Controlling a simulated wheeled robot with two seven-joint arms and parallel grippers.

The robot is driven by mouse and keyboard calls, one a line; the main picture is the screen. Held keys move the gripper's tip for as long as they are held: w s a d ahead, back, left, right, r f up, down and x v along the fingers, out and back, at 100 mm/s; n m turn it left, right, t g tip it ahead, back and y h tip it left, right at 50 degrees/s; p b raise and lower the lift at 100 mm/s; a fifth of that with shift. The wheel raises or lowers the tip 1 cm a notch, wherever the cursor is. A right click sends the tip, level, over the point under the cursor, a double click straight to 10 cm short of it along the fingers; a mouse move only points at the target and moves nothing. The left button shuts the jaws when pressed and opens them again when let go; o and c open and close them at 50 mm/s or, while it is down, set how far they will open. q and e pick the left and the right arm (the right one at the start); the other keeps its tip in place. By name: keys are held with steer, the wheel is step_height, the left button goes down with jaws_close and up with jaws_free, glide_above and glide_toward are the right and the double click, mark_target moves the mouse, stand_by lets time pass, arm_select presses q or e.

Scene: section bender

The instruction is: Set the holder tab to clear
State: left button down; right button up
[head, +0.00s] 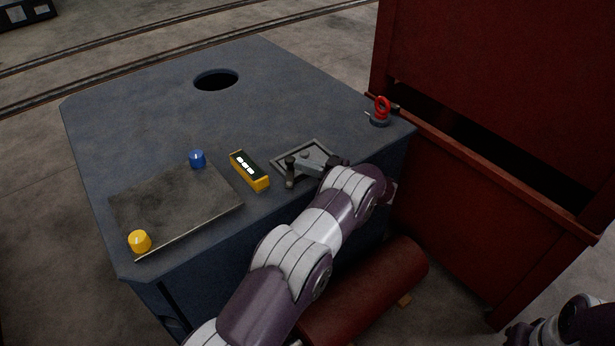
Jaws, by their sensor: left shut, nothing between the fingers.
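A grey rectangular frame (278,165) lies flat on the blue-grey cabinet top near its front edge. My left gripper (298,165) is over this frame, with its arm coming up across the cabinet's front edge. It is shut and empty. Its dark parts blend with small dark pieces at the frame, so I cannot tell whether it touches anything. I cannot make out the holder tab for certain; part of the frame is hidden behind my gripper. A part of my right arm shows in the bottom right corner, without its fingers.
A yellow block (250,171) with white marks is left of the frame. A grey plate (175,208), a blue knob (197,159) and a yellow knob (139,241) are farther left. A round hole (216,79) is at the back.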

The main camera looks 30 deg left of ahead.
mark_target(291, 159)
arm_select(q)
steer(key=shift+a+f+b, duration=0.3)
steer(key=shift+b, duration=0.1)
steer(key=shift+w+a+r, duration=0.1)
steer(key=shift+a+r, duration=0.15)
steer(key=shift+a, duration=0.2)
steer(key=shift+a+b, duration=0.4)
steer(key=shift+a, duration=0.2)
steer(key=shift+s+a, duration=0.2)
steer(key=shift+a, duration=0.4)
arm_select(e)
steer(key=shift+f, duration=1.4)
arm_select(q)
steer(key=shift+s+a, duration=0.1)
